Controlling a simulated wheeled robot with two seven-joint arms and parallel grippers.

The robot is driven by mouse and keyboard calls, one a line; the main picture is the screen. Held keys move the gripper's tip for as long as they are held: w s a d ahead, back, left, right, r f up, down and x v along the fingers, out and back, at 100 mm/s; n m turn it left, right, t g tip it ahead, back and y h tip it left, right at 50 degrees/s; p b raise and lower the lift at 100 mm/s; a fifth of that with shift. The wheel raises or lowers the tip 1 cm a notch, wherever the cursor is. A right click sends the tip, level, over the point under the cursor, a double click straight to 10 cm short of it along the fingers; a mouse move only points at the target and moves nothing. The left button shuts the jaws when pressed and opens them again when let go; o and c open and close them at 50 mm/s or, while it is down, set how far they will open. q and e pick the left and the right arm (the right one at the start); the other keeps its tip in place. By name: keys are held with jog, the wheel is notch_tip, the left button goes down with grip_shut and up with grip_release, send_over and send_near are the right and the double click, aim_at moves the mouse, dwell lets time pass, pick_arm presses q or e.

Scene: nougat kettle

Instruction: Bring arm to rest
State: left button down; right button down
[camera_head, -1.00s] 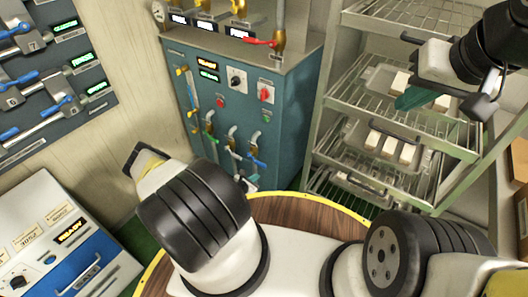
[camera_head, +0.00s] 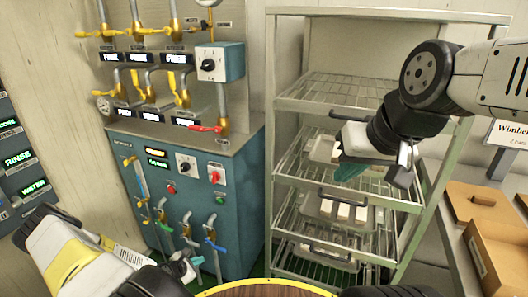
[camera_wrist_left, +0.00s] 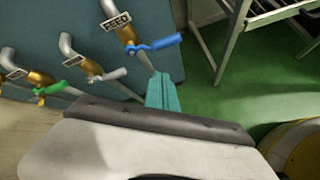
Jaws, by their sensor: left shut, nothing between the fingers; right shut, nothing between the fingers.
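My left gripper (camera_head: 196,262) is low in the head view, in front of the teal cabinet's lower pipes, small and partly hidden by its own wrist. In the left wrist view its teal fingers (camera_wrist_left: 162,92) are together with nothing between them, over the edge between the cabinet and the green floor. My right gripper (camera_head: 350,171) is in front of the wire rack at the right, its teal fingers shut and empty. It hides part of an upper tray. Whether it touches the rack or tray cannot be told.
The teal cabinet (camera_head: 240,170) has valves and knobs; a blue-handled valve (camera_wrist_left: 153,45) is close to my left fingers. The metal rack (camera_head: 278,120) holds trays of pale blocks (camera_head: 345,211). A round wooden top (camera_head: 265,291) is at the bottom. Cardboard boxes (camera_head: 495,255) stand right.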

pick_arm(q)
notch_tip(320, 180, up, 11)
jog(key=w+a+m+g, duration=0.2)
jog(key=w+a+m, duration=0.1)
jog(key=m, duration=0.3)
jog(key=s+d+r+m+g+y, duration=0.15)
jog(key=r+m, duration=0.35)
jog(key=r, duration=0.9)
jog(key=s+d+r+m+g+y, duration=0.15)
jog(key=r+m, duration=0.35)
jog(key=r, duration=1)
jog(key=s+d+r+m+t, duration=0.1)
jog(key=s+d+r+m, duration=0.1)
jog(key=s+d+r, duration=0.3)
jog(key=s+d+r+m, duration=0.2)
jog(key=s+r, duration=0.1)
jog(key=r, duration=0.5)
jog(key=s+d+r+m+h, duration=0.1)
jog(key=s+d+r+m, duration=0.2)
jog(key=s, duration=0.4)
jog(key=s+d+r+m, duration=0.2)
jog(key=s+d+r, duration=0.1)
jog(key=s, duration=0.5)
jog(key=shift+d+r+m+t+h, duration=0.3)
jog(key=shift+d+m+h, duration=0.1)
jog(key=shift+d, duration=0.05)
